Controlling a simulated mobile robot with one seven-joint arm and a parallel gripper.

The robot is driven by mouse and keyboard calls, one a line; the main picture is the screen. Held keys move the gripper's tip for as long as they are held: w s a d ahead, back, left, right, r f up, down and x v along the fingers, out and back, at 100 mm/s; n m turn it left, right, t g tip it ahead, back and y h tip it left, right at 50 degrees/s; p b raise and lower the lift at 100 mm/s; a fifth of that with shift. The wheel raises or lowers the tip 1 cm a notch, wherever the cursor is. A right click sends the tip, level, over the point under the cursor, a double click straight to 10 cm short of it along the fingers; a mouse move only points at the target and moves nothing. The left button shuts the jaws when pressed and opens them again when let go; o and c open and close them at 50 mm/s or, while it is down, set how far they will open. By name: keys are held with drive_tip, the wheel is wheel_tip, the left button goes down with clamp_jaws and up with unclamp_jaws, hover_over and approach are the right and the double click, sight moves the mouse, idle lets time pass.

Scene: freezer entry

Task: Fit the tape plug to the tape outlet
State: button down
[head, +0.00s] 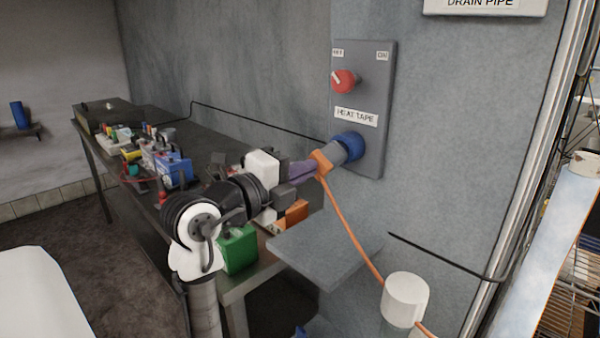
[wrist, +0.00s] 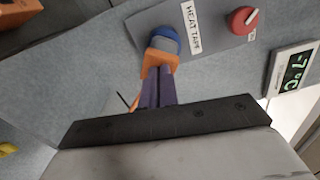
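The tape plug (head: 320,162) has an orange rear part with an orange cable and a grey front. Its grey front meets the blue tape outlet (head: 349,147), low on the grey HEAT TAPE panel. It lines up with the outlet; how deep it sits is hidden. In the wrist view the orange plug (wrist: 160,60) lies against the blue outlet (wrist: 165,38). My gripper (head: 312,168) has purple fingers, close together with their tips at the orange part. They look shut on it, also in the wrist view (wrist: 159,72).
A red knob (head: 344,81) sits above the HEAT TAPE label, its pointer towards the upper left. The cable runs down past a white cylinder (head: 405,299). A grey shelf (head: 325,250) juts out below. A cluttered bench (head: 215,160) stands at left along the wall.

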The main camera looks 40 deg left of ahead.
drive_tip(key=shift+w+d+f, duration=0.2)
drive_tip(key=shift+w, duration=0.55)
drive_tip(key=s+a+b, duration=0.1)
drive_tip(key=s+b, duration=0.4)
drive_tip(key=s, duration=1.1)
drive_tip(key=shift+s+a+b, duration=0.15)
drive_tip(key=shift+a+b, duration=0.05)
drive_tip(key=shift+b, duration=0.2)
